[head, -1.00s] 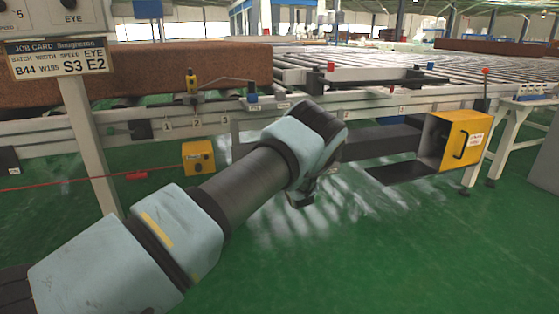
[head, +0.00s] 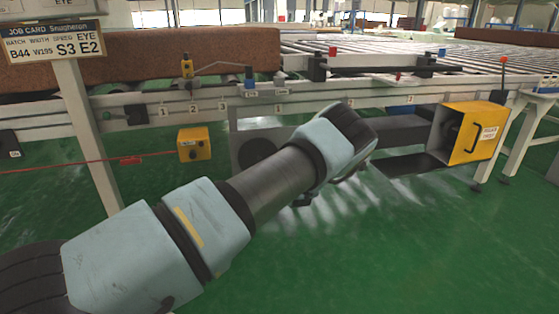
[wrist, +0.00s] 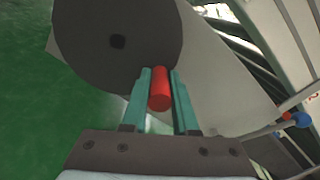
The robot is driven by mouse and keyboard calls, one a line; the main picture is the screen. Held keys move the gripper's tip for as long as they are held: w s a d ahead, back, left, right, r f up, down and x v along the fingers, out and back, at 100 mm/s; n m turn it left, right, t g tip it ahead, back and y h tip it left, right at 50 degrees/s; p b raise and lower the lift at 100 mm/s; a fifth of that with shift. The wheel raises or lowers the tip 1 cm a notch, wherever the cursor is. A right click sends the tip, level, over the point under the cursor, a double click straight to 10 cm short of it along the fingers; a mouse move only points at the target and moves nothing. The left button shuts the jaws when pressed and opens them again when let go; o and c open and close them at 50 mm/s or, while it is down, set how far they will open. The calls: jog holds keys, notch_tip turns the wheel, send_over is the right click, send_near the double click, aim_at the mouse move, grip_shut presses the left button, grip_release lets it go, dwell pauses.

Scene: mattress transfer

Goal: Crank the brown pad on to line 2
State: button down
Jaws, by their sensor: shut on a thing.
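The brown pad (head: 140,57) is a long block lying on the conveyor frame at the left of the head view. Its right end stands a little past the blue-topped post (head: 250,84). White number plates 1, 2 (head: 193,108) and 3 sit on the front rail below the pad, and more small plates follow to the right. In the wrist view my gripper (wrist: 160,76) is shut on a red crank handle (wrist: 160,92) in front of a dark round disc (wrist: 105,40). In the head view my arm hides the fingers and handle.
A yellow control box (head: 194,144) hangs below the rail. A larger yellow housing (head: 470,133) stands at the right. The job card (head: 53,43) is on a post at left, and a red cord (head: 60,166) runs low there. Green floor (head: 400,250) is clear in front.

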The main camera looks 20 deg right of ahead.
dwell(0.3)
jog(key=c, duration=0.7)
grip_release()
jog(key=s, duration=0.3)
jog(key=s+a+p, duration=0.1)
jog(key=s, duration=0.6)
jog(key=shift+s+a, duration=0.15)
jog(key=shift+s, duration=0.25)
